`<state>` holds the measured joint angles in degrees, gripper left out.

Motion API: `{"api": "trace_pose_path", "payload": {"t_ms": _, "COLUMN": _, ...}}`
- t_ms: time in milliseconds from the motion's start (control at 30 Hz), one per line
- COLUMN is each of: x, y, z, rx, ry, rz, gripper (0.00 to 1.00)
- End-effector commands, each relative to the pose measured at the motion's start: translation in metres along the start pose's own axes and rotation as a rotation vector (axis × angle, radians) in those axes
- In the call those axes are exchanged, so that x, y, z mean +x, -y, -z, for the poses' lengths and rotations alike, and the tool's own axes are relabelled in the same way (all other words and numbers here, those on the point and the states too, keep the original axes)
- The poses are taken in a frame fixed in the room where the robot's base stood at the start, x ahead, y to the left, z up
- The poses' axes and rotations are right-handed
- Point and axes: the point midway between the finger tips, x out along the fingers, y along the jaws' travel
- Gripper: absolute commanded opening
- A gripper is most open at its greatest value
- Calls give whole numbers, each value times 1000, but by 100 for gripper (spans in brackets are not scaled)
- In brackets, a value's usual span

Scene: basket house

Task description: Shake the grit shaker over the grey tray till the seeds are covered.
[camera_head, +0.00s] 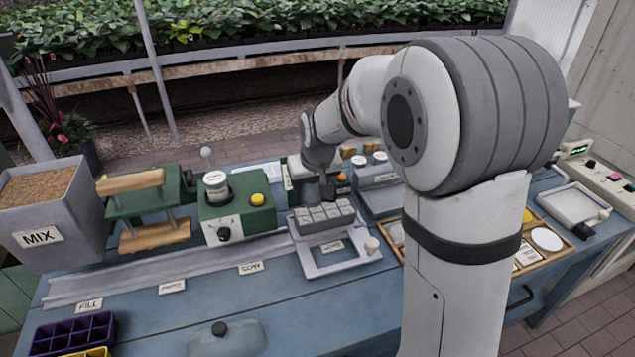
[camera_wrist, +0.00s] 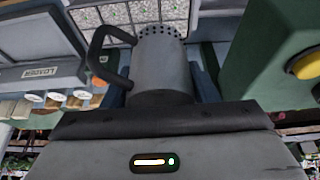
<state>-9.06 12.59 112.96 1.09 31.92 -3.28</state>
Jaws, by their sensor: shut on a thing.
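The grit shaker (camera_wrist: 160,68) is a dark grey can with a perforated end and a loop handle on its left. My gripper (camera_wrist: 160,98) is shut on it. In the wrist view its holes face the grey tray (camera_wrist: 72,20), whose cells hold pale speckled material. In the head view the grey tray (camera_head: 328,228) sits on a pale frame on the blue bench, and my gripper (camera_head: 318,180) is just above its back edge. The shaker is hard to make out there.
A green machine (camera_head: 238,215) with a yellow button stands left of the tray. Beyond it is a MIX bin (camera_head: 50,215). A grey labelled unit (camera_head: 378,190) stands behind right, and a wooden tray (camera_head: 535,255) lies farther right.

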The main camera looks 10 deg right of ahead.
Motion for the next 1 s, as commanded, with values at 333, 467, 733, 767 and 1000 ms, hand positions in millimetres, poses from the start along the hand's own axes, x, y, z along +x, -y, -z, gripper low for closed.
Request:
{"api": "trace_pose_path", "payload": {"t_ms": 333, "x": -1, "y": 23, "z": 0, "rx": 2, "ry": -1, "rz": -1, "gripper": 25}}
{"api": "trace_pose_path", "payload": {"t_ms": 467, "x": 0, "y": 9, "z": 1, "rx": 3, "ry": -1, "rz": -2, "gripper": 25}}
{"api": "trace_pose_path", "payload": {"t_ms": 733, "x": 0, "y": -1, "z": 0, "rx": -1, "ry": -1, "rz": 0, "gripper": 25}}
{"api": "trace_pose_path", "payload": {"t_ms": 767, "x": 0, "y": 2, "z": 0, "rx": -1, "ry": -1, "rz": 1, "gripper": 25}}
{"api": "trace_pose_path", "payload": {"t_ms": 1000, "x": 0, "y": 35, "z": 0, "rx": -5, "ry": -1, "rz": 1, "gripper": 25}}
